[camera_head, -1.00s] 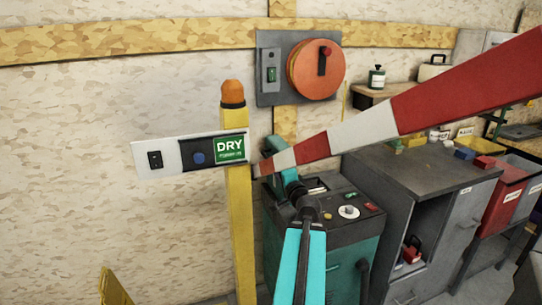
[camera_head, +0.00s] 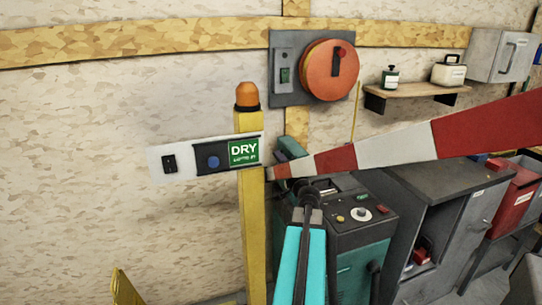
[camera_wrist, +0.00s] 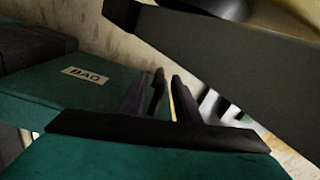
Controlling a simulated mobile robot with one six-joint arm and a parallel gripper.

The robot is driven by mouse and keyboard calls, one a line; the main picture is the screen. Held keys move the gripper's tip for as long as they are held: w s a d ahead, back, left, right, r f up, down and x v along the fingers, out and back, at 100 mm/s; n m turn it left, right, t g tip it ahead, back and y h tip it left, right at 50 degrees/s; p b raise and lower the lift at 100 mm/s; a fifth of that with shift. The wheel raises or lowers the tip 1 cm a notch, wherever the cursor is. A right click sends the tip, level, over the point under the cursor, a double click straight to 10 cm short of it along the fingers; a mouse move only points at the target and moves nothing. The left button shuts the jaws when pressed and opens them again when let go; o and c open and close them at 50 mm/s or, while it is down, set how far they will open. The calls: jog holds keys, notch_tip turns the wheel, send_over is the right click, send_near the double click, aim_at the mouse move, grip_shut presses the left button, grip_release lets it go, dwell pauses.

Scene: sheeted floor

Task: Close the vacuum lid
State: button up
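The vacuum appears to be the teal and black machine (camera_head: 345,265) with a control panel, behind my arm in the head view.
A dark cabinet (camera_head: 440,195) and red bin (camera_head: 512,205) stand right. A grey slab (camera_wrist: 235,65) fills the wrist view's upper right.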

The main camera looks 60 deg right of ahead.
jog(key=shift+x, duration=1.1)
